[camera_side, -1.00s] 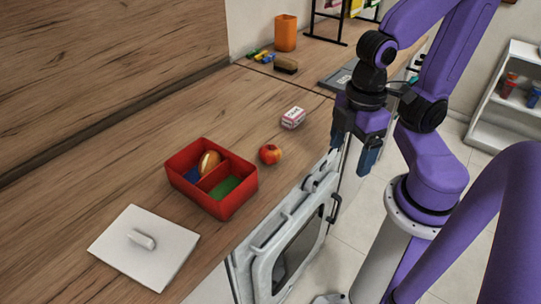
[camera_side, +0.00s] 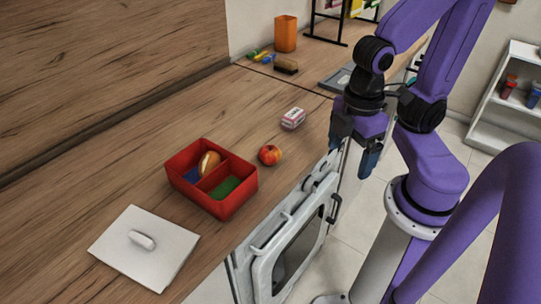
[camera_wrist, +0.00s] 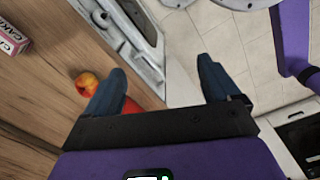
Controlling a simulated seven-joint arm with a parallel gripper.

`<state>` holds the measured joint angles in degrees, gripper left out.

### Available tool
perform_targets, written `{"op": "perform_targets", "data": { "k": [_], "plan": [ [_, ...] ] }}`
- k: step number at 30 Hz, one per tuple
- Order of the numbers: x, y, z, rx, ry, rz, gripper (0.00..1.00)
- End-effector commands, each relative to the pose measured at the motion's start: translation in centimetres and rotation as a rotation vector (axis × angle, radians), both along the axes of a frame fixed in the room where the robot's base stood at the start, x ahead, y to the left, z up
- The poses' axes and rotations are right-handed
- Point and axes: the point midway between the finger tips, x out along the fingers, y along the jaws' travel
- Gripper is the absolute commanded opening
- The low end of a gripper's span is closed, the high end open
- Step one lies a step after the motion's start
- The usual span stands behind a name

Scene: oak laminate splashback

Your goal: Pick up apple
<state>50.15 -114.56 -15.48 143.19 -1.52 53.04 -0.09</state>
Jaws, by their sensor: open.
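The red and yellow apple (camera_side: 270,155) sits on the wooden worktop, just right of the red lunch box (camera_side: 222,205). In the wrist view the apple (camera_wrist: 87,83) is left of my gripper, beside the left finger. My gripper (camera_side: 356,158) is open and empty, pointing down past the counter's front edge, to the right of the apple and above it. In the wrist view the floor and counter front show between the fingers (camera_wrist: 160,85). A red patch of the lunch box shows behind the left finger.
The lunch box holds a bread roll (camera_side: 208,161) in one compartment. A white lid (camera_side: 144,262) lies in front. A small pink and white carton (camera_side: 293,118) stands behind the apple. An orange cup (camera_side: 286,33) and a brush (camera_side: 286,66) are further back. The worktop left of the box is clear.

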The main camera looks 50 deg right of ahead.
Motion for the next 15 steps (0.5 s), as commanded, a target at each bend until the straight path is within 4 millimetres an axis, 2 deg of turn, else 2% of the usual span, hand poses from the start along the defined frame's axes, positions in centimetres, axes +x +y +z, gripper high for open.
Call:
{"op": "perform_targets", "data": {
  "k": [9, 15],
  "plan": [
    [1.8, -0.1, -4.0, -0.459, -0.058, 0.462, 0.89],
    [3.8, 1.1, -5.5, -0.771, -0.155, 0.801, 0.89]
  ]
}}
